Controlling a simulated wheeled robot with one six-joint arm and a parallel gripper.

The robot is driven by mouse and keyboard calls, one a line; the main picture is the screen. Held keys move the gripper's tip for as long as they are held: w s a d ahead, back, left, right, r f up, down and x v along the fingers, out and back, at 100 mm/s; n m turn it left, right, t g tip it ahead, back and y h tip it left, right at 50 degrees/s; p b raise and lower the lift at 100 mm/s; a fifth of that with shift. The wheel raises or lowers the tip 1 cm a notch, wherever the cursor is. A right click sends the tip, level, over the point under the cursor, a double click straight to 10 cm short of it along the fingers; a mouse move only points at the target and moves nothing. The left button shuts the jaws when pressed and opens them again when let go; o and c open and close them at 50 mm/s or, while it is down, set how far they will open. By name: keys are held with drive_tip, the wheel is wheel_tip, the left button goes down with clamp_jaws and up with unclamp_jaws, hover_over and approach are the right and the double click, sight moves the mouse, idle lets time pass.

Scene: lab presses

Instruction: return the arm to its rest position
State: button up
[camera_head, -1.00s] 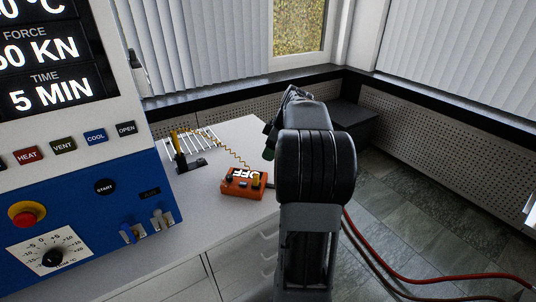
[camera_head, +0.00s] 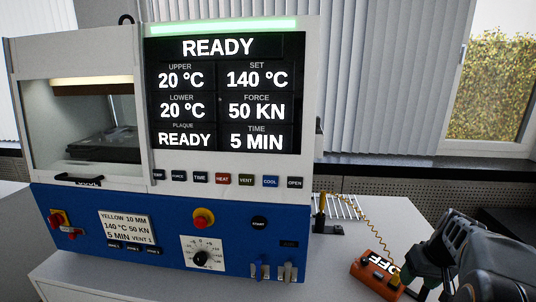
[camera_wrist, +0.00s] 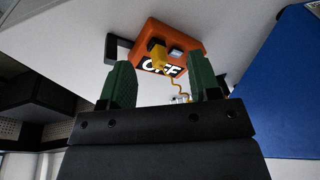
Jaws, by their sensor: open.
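My gripper (camera_head: 432,272) is at the lower right of the head view, at the end of my dark arm, close to an orange control box (camera_head: 375,276) marked OFF. In the wrist view my gripper (camera_wrist: 158,88) shows two green fingers spread apart with nothing held between them. The orange box (camera_wrist: 187,36) appears beyond the fingertips there, with a yellow coiled cord. I cannot tell from these views how far the fingertips are from the box. Part of the box's right side is hidden by my gripper in the head view.
A blue and white press (camera_head: 170,225) stands on the white bench (camera_head: 225,288), its display reading READY. A wire rack (camera_head: 345,207) and a black-based yellow-handled tool (camera_head: 322,214) lie behind the box. A window (camera_head: 493,85) is at the right.

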drive_tip(key=s+a+r+p, duration=0.1)
drive_tip(key=s+a+r, duration=0.1)
drive_tip(key=a, duration=0.5)
drive_tip(key=s+a+r+n+t+p, duration=0.1)
drive_tip(key=s+a, duration=0.3)
drive_tip(key=a, duration=0.4)
drive_tip(key=s+a+r+n+h+p, duration=0.1)
drive_tip(key=s+a+r+p, duration=0.2)
drive_tip(key=a, duration=0.4)
drive_tip(key=shift+s+a, duration=0.15)
drive_tip(key=shift+s, duration=0.15)
